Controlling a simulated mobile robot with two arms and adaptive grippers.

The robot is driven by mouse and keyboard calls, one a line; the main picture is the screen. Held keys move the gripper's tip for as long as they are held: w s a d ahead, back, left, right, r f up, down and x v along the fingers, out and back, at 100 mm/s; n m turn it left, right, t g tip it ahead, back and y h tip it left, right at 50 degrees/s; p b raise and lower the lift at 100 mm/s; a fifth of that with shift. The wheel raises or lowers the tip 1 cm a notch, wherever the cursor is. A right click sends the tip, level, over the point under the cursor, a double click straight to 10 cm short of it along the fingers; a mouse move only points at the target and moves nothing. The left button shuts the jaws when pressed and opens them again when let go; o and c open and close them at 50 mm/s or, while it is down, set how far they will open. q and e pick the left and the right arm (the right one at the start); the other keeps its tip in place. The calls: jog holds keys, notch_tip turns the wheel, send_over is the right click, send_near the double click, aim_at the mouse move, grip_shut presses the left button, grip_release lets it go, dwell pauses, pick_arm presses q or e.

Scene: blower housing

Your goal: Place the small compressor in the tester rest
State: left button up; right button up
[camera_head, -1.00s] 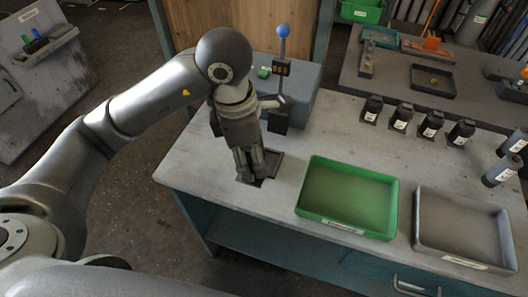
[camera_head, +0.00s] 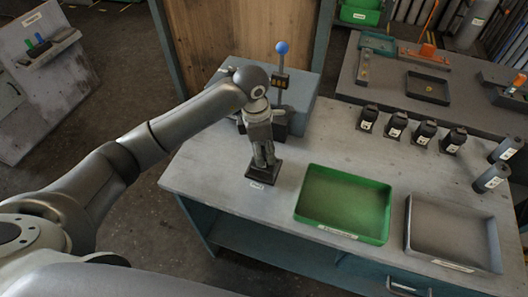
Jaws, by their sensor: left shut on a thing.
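My left gripper (camera_head: 264,161) points down over the small dark tester rest (camera_head: 252,174) near the left side of the workbench. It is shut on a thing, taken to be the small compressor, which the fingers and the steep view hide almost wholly. The fingertips are at or just above the rest. I cannot tell whether the held thing touches it. A pale label lies on the bench in front of the rest. Behind my gripper stands the tester with a blue-knobbed lever (camera_head: 281,48). My right gripper is not in view.
A green tray (camera_head: 344,234) and a grey tray (camera_head: 453,264), both empty, lie right of the rest. Several black labelled units (camera_head: 397,125) stand in a row behind them. Grey cylinders (camera_head: 490,179) stand at the far right. The bench's front left is clear.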

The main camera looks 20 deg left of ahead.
aim_at(268, 169)
pick_arm(q)
jog(key=shift+f+p, duration=0.55)
jog(key=shift+f, duration=0.65)
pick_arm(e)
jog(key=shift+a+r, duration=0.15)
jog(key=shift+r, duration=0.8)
pick_arm(q)
jog(key=shift+f, duration=0.1)
jog(key=shift+f, duration=0.1)
jog(key=o, duration=1.4)
jog(key=shift+s, duration=0.1)
jog(key=shift+o, duration=0.2)
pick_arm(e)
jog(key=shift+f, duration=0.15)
